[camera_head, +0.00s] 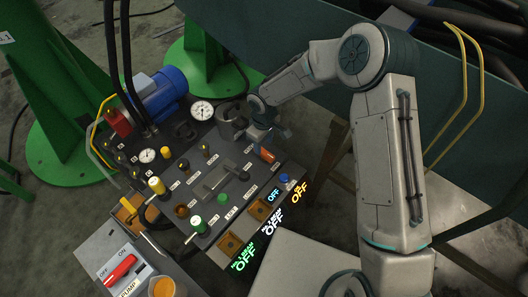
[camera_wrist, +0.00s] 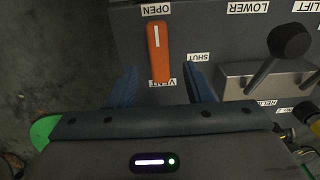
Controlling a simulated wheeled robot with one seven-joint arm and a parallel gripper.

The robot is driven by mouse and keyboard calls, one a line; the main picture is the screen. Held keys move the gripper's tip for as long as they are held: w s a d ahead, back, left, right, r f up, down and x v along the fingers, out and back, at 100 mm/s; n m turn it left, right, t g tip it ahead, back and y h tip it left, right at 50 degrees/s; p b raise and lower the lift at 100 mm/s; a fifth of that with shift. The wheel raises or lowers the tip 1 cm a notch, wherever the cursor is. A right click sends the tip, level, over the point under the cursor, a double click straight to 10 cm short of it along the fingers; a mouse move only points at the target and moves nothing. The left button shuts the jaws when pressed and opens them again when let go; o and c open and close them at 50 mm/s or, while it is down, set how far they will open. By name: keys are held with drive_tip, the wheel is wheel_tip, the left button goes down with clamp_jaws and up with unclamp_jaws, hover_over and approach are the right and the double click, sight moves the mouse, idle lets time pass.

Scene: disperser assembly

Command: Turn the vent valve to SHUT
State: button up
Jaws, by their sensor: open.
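The vent valve handle (camera_wrist: 157,52) is an orange lever with a white stripe on the dark panel. In the wrist view it points up to the OPEN label, with the VENT label at its lower end and the SHUT label (camera_wrist: 199,57) to its right. It also shows as a small orange piece in the head view (camera_head: 267,155). My gripper (camera_wrist: 163,78) is open, with one blue finger on each side of the lever's lower end. I cannot tell whether either finger touches it. In the head view my gripper (camera_head: 268,134) is above the panel's right part.
A black-knobbed lever (camera_wrist: 289,42) on a grey block stands right of the valve. The panel (camera_head: 228,165) carries several knobs, buttons and gauges. A blue motor (camera_head: 160,92) stands behind it. A switch box with a red handle (camera_head: 120,270) is at front left.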

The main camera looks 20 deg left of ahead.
sight(264, 152)
wheel_tip(264, 152, down, 5)
drive_tip(key=shift+b, duration=0.5)
drive_tip(key=c, duration=1)
